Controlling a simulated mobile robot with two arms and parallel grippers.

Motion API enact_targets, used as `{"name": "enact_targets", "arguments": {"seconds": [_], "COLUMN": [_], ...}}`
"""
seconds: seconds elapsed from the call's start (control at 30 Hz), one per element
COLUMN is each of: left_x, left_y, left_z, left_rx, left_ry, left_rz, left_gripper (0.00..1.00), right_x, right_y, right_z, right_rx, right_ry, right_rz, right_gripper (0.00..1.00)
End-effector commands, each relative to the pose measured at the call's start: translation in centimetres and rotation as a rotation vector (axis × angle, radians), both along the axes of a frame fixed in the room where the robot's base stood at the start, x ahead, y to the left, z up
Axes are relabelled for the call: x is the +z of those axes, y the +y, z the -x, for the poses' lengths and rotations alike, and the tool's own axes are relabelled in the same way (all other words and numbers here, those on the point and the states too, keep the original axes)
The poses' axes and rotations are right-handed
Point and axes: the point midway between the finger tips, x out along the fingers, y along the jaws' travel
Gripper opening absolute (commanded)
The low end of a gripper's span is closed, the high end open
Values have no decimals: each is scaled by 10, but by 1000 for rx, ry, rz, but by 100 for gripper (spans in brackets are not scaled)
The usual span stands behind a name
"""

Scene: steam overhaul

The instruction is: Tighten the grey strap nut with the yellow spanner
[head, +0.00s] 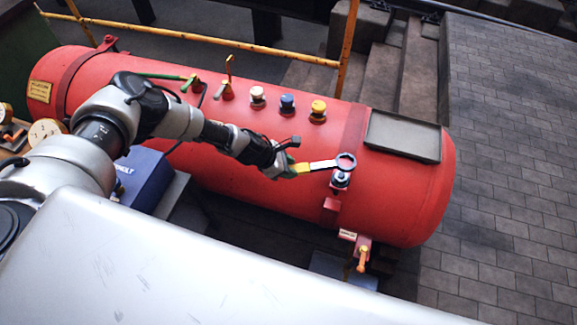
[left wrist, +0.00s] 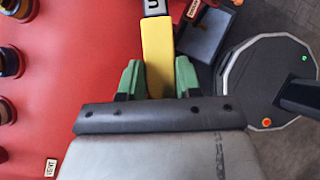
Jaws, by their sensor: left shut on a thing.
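The yellow spanner (head: 302,168) has a yellow handle, a pale shaft and a dark ring end. My left gripper (head: 290,170) is shut on its handle. In the left wrist view the green fingertips (left wrist: 158,82) stand either side of the yellow handle (left wrist: 157,50). The ring end is at the dark red strap on the red tank's right part. The grey strap nut (head: 341,179) shows just below the ring in the head view. My right gripper is not in view.
The red tank (head: 230,130) carries green and red valves, and white, blue and yellow knobs (head: 318,110). A grey tray (head: 402,136) sits on its right end. An orange-handled cock (head: 363,253) is below the strap. A yellow railing (head: 210,35) runs behind.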

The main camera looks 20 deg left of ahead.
Motion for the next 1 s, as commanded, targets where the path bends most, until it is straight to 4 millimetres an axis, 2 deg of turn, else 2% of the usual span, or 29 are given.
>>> {"name": "enact_targets", "arguments": {"seconds": [0.03,0.17,0.27,0.6,1.0], "left_x": [6,6,7,8,7], "left_y": [0,0,0,0,0], "left_z": [-1,1,10,58,115], "left_rx": [1,1,1,2,1], "left_ry": [-2,0,4,3,3], "left_rz": [1,1,4,3,3], "left_gripper": [0,0,0,0,0], "right_x": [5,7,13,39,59], "right_y": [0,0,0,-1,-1], "right_z": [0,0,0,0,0], "right_rx": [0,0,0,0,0], "right_ry": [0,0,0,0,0], "right_rz": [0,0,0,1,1], "right_gripper": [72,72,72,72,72]}}
